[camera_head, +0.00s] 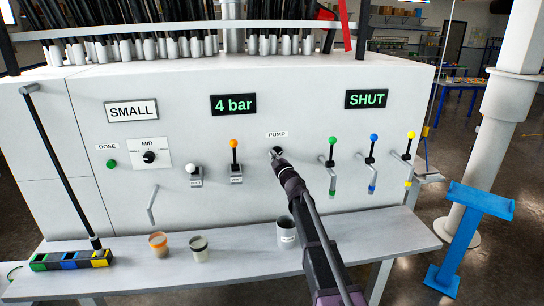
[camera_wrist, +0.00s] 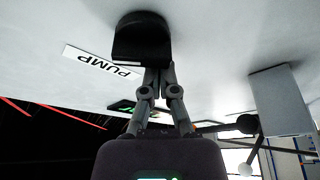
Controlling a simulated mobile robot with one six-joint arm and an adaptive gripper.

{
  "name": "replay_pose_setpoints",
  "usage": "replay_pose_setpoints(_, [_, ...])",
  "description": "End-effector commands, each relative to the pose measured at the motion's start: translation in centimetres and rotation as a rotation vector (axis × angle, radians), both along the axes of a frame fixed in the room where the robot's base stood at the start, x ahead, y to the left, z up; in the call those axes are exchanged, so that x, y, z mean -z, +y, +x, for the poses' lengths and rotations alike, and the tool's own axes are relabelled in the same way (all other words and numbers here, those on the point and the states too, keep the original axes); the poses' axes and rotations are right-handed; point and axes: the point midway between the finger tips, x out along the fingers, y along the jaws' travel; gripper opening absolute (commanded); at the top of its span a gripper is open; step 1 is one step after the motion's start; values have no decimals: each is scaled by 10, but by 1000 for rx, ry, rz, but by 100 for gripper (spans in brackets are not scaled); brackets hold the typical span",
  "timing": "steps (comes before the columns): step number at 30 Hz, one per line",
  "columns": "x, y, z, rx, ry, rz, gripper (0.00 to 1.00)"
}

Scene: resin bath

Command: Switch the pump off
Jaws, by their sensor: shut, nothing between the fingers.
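The pump knob (camera_wrist: 140,38) is a black, rounded switch on the white panel. In the head view only a small dark part of it (camera_head: 276,151) shows beyond my gripper, under the PUMP label (camera_head: 277,134). The label also shows in the wrist view (camera_wrist: 100,62). My gripper (camera_wrist: 158,70) is shut and empty, with its fingertips right at the knob's edge; I cannot tell whether they touch it. In the head view my gripper (camera_head: 281,162) covers most of the knob, so its setting is unclear. The pressure display (camera_head: 233,105) reads "4 bar".
Orange (camera_head: 235,173) and white-topped levers (camera_head: 194,174) stand left of the knob. Green (camera_head: 332,165), blue (camera_head: 373,162) and yellow valve levers (camera_head: 407,158) stand right. Cups, including a grey one (camera_head: 285,234) beside my arm, stand on the shelf (camera_head: 240,270). Another display (camera_head: 367,98) reads "SHUT".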

Motion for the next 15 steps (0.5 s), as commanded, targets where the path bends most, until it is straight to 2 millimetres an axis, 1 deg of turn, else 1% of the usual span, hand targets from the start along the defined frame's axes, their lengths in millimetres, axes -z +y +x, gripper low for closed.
replay_pose_setpoints(8, [-4, 2, 0, 0, 0, 0, 0])
replay_pose_setpoints(15, [-17, 10, -1, -1, 0, 1, 0])
